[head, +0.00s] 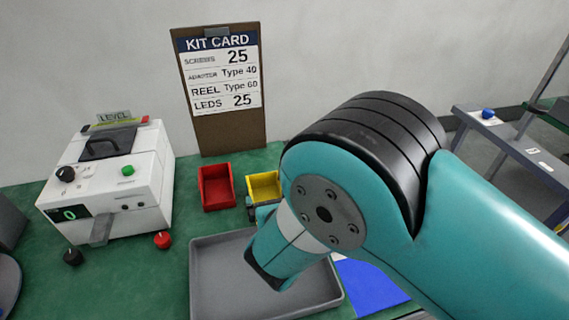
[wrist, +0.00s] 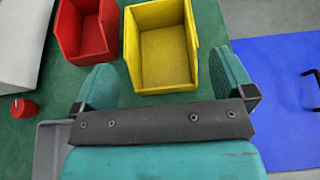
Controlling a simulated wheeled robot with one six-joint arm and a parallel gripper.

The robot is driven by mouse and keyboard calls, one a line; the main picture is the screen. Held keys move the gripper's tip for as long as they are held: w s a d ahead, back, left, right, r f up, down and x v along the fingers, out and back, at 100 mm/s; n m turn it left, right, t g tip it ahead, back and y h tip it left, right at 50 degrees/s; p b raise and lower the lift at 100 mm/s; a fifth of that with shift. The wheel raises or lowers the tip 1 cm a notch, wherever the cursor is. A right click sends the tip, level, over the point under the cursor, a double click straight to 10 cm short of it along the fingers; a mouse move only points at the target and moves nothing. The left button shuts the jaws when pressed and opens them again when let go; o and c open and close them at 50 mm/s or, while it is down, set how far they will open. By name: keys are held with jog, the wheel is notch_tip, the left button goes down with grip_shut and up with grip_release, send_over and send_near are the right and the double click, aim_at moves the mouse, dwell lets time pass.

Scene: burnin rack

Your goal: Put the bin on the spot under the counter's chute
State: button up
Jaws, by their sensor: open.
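The white counter (head: 125,180) stands at the left on the green mat, with a display reading 0. Its grey chute (head: 103,231) slopes down at the front, and no marked spot is visible beneath it. A red bin (head: 216,187) and a yellow bin (head: 262,187) stand side by side by the kit card; both look empty. In the wrist view, my open gripper (wrist: 165,78) has its teal fingers on either side of the yellow bin's near end (wrist: 165,88). I cannot tell whether they touch it. The red bin (wrist: 88,28) is left of the left finger. In the head view my arm partly hides the yellow bin.
A grey tray (head: 212,285) lies in front of the bins, partly under my arm. A red knob (head: 162,240) and a black knob (head: 73,257) sit near the chute. A kit card board (head: 222,130) leans at the back. A blue mat (head: 372,285) lies at right.

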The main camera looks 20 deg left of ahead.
jog(key=p, duration=0.3)
send_near(267, 189)
jog(key=shift+w+a+r, duration=0.4)
jog(key=shift+w+a, duration=0.35)
jog(key=shift+w, duration=0.05)
jog(key=shift+w+a+r, duration=0.4)
jog(key=shift+w+a, duration=0.35)
jog(key=shift+w, duration=0.05)
jog(key=shift+b, duration=0.3)
jog(key=c, duration=0.7)
jog(key=shift+r, duration=0.1)
jog(key=shift+c, duration=0.2)
